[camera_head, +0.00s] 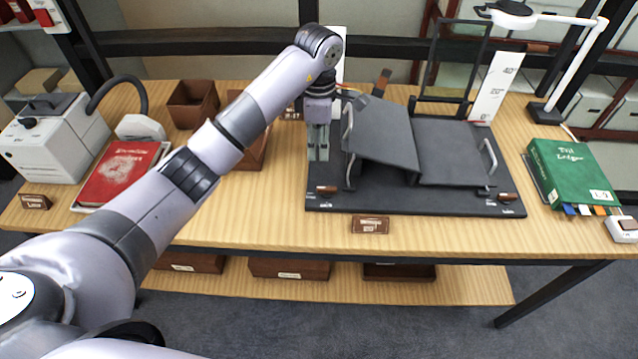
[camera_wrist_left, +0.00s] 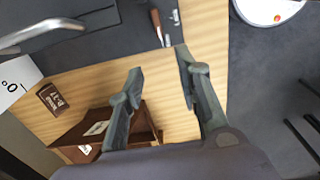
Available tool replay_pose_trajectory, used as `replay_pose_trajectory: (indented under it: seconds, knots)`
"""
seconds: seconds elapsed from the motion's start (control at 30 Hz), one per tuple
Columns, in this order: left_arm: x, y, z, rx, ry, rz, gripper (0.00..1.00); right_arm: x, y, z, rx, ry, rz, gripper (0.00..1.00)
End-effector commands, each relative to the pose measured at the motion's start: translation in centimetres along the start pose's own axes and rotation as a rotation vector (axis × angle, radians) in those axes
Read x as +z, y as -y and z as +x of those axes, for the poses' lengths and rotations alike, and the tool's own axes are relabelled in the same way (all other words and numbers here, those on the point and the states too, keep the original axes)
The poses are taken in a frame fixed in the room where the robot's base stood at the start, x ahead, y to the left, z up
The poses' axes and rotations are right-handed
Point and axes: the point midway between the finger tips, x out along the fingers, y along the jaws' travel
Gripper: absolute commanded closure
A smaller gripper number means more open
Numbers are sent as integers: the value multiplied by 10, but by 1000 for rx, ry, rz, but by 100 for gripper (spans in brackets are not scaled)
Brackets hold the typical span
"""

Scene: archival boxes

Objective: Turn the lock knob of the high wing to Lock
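A dark grey book cradle has a raised left wing (camera_head: 393,130), the high wing, and a lower right wing (camera_head: 452,150). A brown lock knob (camera_head: 326,188) sits at the front left of the cradle's base (camera_head: 425,200); it also shows in the wrist view (camera_wrist_left: 156,20). A second brown knob (camera_head: 507,197) is at the front right. My left gripper (camera_head: 318,158) points down over the base's left side, behind the left knob and apart from it. In the wrist view its fingers (camera_wrist_left: 163,68) are spread and empty. My right gripper is not seen.
Metal handles (camera_head: 348,130) (camera_head: 490,155) stand on both wings. A small label block (camera_head: 370,224) sits in front of the cradle. A red book (camera_head: 120,172) lies left, a green ledger (camera_head: 572,172) right. Brown trays (camera_head: 193,103) stand behind my arm.

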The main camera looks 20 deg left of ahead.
Motion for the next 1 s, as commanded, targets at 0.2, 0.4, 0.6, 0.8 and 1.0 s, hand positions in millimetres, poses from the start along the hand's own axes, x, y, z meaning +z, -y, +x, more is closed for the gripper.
replay_pose_trajectory:
  seconds: [0.2,0.4,0.6,0.8,1.0]
  knots:
    - [1,2,48,-7,3,0,68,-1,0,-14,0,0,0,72]
    - [1,2,92,-7,3,0,68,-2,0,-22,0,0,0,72]
    - [2,1,126,-4,4,-1,68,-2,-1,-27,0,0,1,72]
    - [2,0,143,-1,4,0,68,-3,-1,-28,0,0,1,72]
    - [1,0,146,0,4,1,68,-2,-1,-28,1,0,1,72]
